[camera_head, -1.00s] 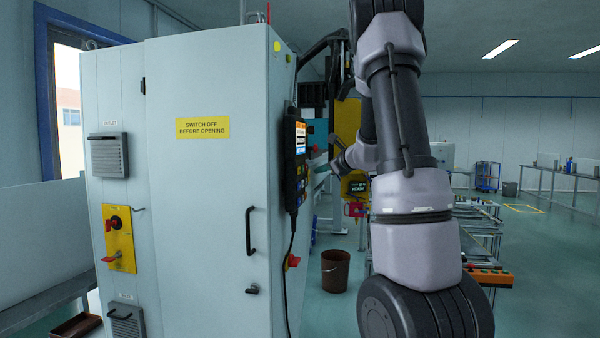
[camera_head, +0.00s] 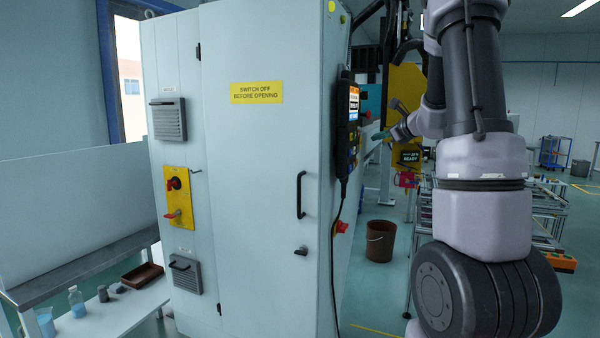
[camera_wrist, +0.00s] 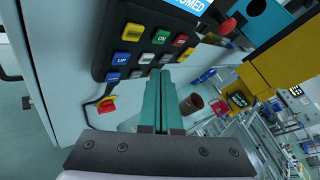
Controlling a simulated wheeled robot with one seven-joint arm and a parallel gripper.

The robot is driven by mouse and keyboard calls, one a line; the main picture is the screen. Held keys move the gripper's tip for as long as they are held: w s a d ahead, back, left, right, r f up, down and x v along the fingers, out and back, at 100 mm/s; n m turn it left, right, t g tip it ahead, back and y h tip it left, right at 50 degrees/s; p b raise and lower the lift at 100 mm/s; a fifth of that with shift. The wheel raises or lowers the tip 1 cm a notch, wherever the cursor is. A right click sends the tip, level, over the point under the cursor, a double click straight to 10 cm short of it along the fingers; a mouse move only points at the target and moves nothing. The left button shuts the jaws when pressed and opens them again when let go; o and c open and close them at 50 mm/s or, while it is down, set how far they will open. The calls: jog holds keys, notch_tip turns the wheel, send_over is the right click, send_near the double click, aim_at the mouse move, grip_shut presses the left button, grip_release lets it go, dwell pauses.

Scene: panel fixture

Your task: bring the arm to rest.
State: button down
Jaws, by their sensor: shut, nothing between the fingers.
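My gripper (camera_wrist: 162,100) shows in the wrist view as two green fingers lying side by side, shut with nothing between them. It is in front of the pendant's keypad (camera_wrist: 150,45), which has several coloured buttons; I cannot tell whether the fingertips touch it. In the head view my arm (camera_head: 482,150) stands upright at the right, bent, with the gripper (camera_head: 380,135) small beyond it, close to the pendant (camera_head: 346,130) on the cabinet's side.
The grey cabinet (camera_head: 265,180) fills the middle left, with a door handle and a yellow switch plate (camera_head: 179,197). A brown bucket (camera_head: 380,241) stands on the floor. A bench with bottles (camera_head: 77,301) is at the lower left. A conveyor frame (camera_head: 545,215) lies behind my arm.

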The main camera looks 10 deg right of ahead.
jog(key=s+a+r+n+g+y, duration=0.2)
jog(key=s+a+n, duration=0.3)
jog(key=s+a, duration=0.25)
jog(key=s+a+r+n+g+y, duration=0.2)
jog(key=s+a+r+n+g, duration=0.1)
jog(key=s+a+n, duration=0.5)
jog(key=s+a+f+n+g+h, duration=0.1)
jog(key=s+a+n+h, duration=0.1)
jog(key=s+n, duration=0.3)
jog(key=s+a+f+n+g+h, duration=0.1)
jog(key=s+n, duration=0.4)
jog(key=s, duration=0.9)
jog(key=shift+s+a+f+n+h, duration=0.15)
jog(key=shift+a+f+n+h, duration=0.25)
jog(key=shift+f+h, duration=0.5)
jog(key=shift+r, duration=0.15)
